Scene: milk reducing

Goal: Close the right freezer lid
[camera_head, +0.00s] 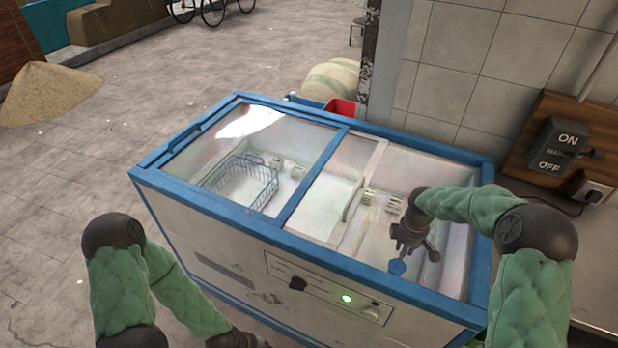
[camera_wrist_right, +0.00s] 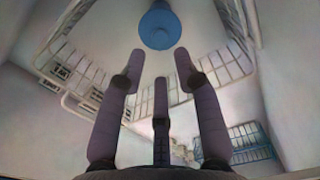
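The chest freezer (camera_head: 215,205) has a blue frame and a sliding glass top. The left glass lid (camera_head: 240,125) covers the left half. The right freezer lid (camera_head: 365,185) appears slid left, its pale edge bar lying right of the blue middle bar. The right part of the opening is uncovered. My right gripper (camera_head: 407,246) reaches down into it. In the right wrist view, its three fingers (camera_wrist_right: 160,60) are spread and empty. A round blue thing (camera_wrist_right: 158,26), also in the head view (camera_head: 397,267), is just beyond the fingertips. My left gripper is out of frame.
A blue wire basket (camera_head: 245,184) sits inside the left half. White wire racks (camera_wrist_right: 222,70) line the inside near my right gripper. A tiled wall with a switch box (camera_head: 558,145) stands at the right. Open paved floor (camera_head: 60,210) lies to the left.

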